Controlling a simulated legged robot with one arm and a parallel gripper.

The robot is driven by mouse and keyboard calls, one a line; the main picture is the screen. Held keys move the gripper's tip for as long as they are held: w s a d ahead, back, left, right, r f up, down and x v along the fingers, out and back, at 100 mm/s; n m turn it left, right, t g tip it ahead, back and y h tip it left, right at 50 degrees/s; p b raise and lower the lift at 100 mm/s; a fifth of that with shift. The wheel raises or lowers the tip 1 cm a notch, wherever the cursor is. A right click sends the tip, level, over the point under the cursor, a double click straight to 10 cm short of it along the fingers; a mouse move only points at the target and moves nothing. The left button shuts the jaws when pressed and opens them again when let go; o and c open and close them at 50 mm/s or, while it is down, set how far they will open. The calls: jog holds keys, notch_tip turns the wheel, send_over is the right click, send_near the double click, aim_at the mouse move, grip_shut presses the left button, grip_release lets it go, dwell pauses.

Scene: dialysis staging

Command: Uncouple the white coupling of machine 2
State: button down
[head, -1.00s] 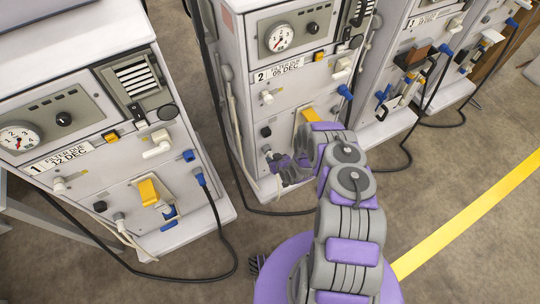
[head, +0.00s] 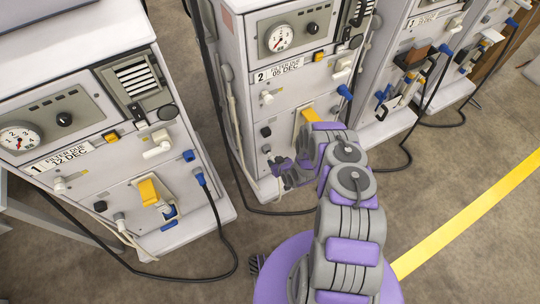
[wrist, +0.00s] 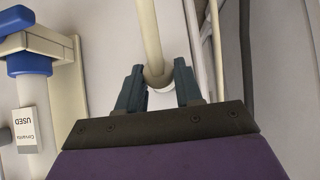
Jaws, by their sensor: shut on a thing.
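Machine 2 (head: 290,101) stands in the middle of the head view, marked "2 FILTER DUE 05 DEC". My gripper (head: 275,164) is low at its front panel, by the lower left ports. In the wrist view, my gripper (wrist: 159,82) has its two dark fingers on either side of the whitish end of a cream hose (wrist: 150,35), shut on it. This end looks like the white coupling (wrist: 158,76). A pale round face shows just below it between the fingers. Whether it is still joined to a port cannot be told; the arm and fingers hide part of it.
In the wrist view, a blue fitting (wrist: 25,52) in a cream bracket, with a tag reading "USED" (wrist: 25,127), is at the left. Thin hoses hang on the right. Machine 1 (head: 85,183) stands left, machine 3 (head: 408,40) right. A black cable (head: 236,270) lies on the floor.

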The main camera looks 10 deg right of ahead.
jog(key=shift+s+d, duration=0.2)
jog(key=shift+s, duration=0.5)
jog(key=shift+s+d, duration=0.25)
jog(key=shift+s, duration=0.4)
jog(key=shift+s+d, duration=0.2)
jog(key=shift+s, duration=0.5)
